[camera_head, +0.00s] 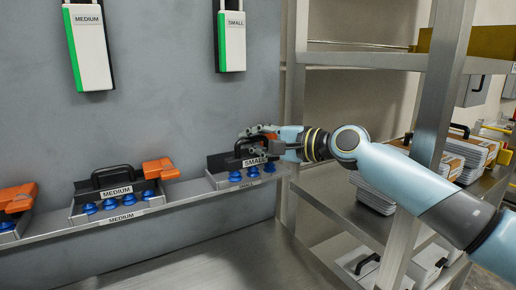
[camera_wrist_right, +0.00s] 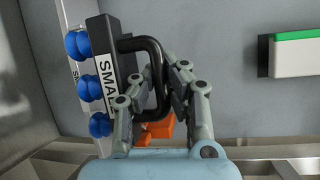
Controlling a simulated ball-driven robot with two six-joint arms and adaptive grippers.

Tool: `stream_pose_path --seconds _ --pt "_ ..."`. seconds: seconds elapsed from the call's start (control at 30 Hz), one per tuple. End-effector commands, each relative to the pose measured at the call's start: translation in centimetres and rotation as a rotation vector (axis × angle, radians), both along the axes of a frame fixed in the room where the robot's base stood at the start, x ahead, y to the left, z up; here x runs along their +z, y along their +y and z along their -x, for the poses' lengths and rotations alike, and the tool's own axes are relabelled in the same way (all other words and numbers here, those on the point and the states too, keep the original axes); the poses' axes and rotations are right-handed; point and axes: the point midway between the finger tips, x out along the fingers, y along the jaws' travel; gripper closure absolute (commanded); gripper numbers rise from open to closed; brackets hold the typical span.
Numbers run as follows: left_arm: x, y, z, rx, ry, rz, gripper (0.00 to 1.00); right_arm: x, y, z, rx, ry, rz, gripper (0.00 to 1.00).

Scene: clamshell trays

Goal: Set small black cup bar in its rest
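The small black cup bar (camera_wrist_right: 108,70) has a white SMALL label, a black loop handle (camera_wrist_right: 151,60) and blue suction cups (camera_wrist_right: 89,87) along one side. In the head view the bar (camera_head: 222,162) is at the rest labelled SMALL (camera_head: 217,182) on the wall ledge, its cups low over the rest. I cannot tell whether it is fully seated or slightly above. My right gripper (camera_head: 258,136) is at the handle; in the wrist view its fingers (camera_wrist_right: 168,75) lie on either side of the handle and appear shut on it. My left gripper is out of view.
To the left, a MEDIUM bar (camera_head: 91,186) sits in its own rest beside an orange part (camera_head: 160,169). Green-and-white MEDIUM (camera_head: 91,50) and SMALL (camera_head: 234,42) panels hang above. A metal shelf post (camera_head: 437,90) stands close to my right arm.

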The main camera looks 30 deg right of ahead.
Motion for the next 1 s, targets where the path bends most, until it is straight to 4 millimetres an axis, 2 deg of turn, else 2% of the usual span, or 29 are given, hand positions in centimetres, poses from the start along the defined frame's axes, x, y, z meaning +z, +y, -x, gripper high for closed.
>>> stream_pose_path --seconds 1.0 --pt "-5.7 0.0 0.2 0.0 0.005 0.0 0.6 -1.2 -0.4 -7.5 0.0 0.0 0.0 1.0"
